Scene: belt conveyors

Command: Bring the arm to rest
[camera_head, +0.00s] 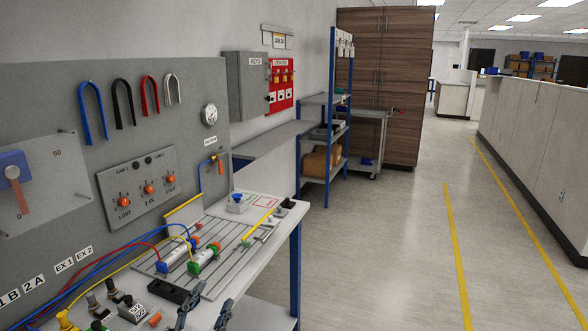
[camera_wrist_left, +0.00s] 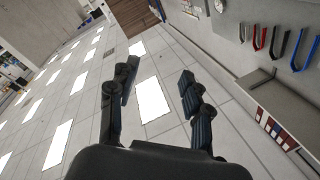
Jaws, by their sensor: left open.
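My left gripper (camera_head: 205,312) shows at the bottom edge of the head view, in front of the workbench. Its two dark fingers stand apart with nothing between them. In the left wrist view the same gripper (camera_wrist_left: 157,83) is open and empty, and behind its fingers lie the ceiling and its lights. The rest of my left arm is below the head view. My right gripper is in neither view.
The workbench (camera_head: 262,268) carries valves, hoses and a slotted plate. A grey panel (camera_head: 60,105) with coloured hooks and a gauge stands behind it. A blue-framed shelf (camera_head: 333,135) stands farther back. The floor (camera_head: 400,250) to the right is clear, with yellow lines.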

